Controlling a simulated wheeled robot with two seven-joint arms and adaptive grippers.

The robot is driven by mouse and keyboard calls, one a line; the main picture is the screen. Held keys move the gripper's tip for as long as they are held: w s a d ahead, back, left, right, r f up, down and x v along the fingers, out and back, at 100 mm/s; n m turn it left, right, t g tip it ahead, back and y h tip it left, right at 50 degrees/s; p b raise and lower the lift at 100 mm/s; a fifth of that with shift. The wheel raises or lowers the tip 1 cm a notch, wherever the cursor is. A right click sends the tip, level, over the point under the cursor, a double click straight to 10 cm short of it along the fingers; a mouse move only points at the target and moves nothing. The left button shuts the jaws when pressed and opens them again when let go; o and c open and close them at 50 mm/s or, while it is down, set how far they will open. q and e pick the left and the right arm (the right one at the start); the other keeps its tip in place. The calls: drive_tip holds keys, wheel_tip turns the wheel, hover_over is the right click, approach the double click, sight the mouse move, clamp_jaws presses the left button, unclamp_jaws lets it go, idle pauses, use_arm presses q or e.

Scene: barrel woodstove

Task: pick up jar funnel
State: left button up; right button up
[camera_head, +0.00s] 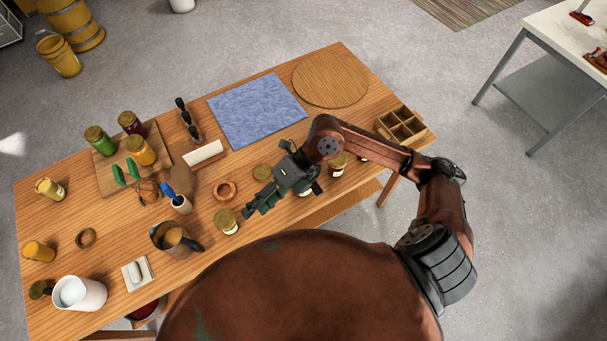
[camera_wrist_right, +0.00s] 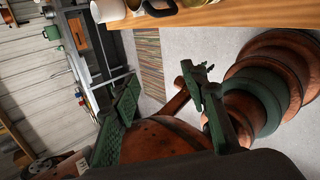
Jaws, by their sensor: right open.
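No funnel shape shows clearly. My left gripper is out of view.
The wooden table (camera_head: 330,75) holds lidded jars near my right gripper (camera_head: 227,222), a metal pitcher (camera_head: 168,238), a blue mat (camera_head: 255,108), a round wooden board (camera_head: 330,80) and a divided box (camera_head: 402,125). A white jug (camera_head: 78,293) stands at the near left.

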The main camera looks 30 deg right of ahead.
drive_tip(key=w+d+f+h, duration=0.3)
drive_tip(key=d+f+h, duration=0.25)
drive_tip(key=d, duration=0.55)
drive_tip(key=m+h, duration=0.1)
drive_tip(key=h, duration=0.3)
hover_over(316, 187)
drive_tip(key=shift+w+a+f+t, duration=0.2)
drive_tip(key=shift+w+a+t, duration=0.05)
drive_tip(key=shift+w+t, duration=0.1)
drive_tip(key=shift+d+f+m, duration=0.25)
drive_tip(key=shift+f+m, duration=0.05)
drive_tip(key=shift+f, duration=0.45)
drive_tip(key=f, duration=0.3)
drive_tip(key=f+p, duration=0.1)
drive_tip(key=f, duration=0.1)
drive_tip(key=shift+s+f, duration=0.1)
drive_tip(key=shift+s, duration=0.25)
drive_tip(key=shift+f, duration=0.45)
drive_tip(key=shift+c, duration=0.7)
clamp_jaws()
